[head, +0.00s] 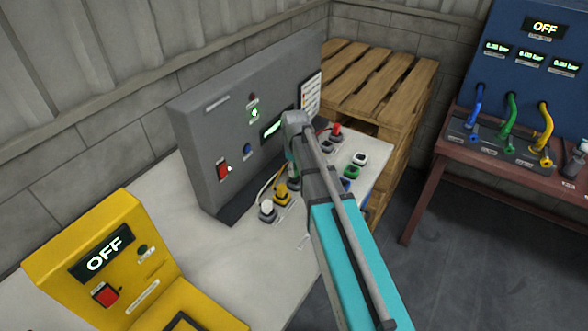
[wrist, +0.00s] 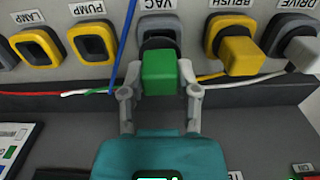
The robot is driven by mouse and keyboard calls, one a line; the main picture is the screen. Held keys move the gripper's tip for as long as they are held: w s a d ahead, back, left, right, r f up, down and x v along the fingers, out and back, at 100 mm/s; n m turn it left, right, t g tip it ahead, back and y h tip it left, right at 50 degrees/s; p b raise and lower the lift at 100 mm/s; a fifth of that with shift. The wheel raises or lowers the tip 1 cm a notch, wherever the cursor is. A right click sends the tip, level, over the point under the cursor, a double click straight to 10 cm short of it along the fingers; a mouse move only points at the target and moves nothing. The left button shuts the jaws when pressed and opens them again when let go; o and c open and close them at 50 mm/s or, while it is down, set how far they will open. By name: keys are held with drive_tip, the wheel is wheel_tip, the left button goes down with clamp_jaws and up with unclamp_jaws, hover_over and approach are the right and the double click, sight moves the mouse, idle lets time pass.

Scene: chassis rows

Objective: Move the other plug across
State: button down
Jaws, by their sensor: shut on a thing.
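In the wrist view, my gripper (wrist: 160,90) is shut on a green plug (wrist: 160,73), with one finger on each side. The plug is at the dark socket labelled VAC (wrist: 158,24); how deep it sits cannot be told. A yellow plug (wrist: 240,57) is at the BRUSH socket and a white plug (wrist: 302,54) at the DRIVE socket. The PUMP socket (wrist: 93,42) and LAMP socket (wrist: 41,47), both yellow-rimmed, are empty.
A blue cable (wrist: 127,45) runs close left of the held plug. The grey panel (head: 225,140) stands behind the sockets. A yellow box (head: 110,260) sits at front left, with bare white tabletop (head: 190,235) between. Wooden pallets (head: 385,80) are behind.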

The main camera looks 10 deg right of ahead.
drive_tip(key=shift+f+b, duration=0.95)
drive_tip(key=shift+f, duration=0.1)
drive_tip(key=shift+c, duration=1.3)
unclamp_jaws()
drive_tip(key=shift+r, duration=0.15)
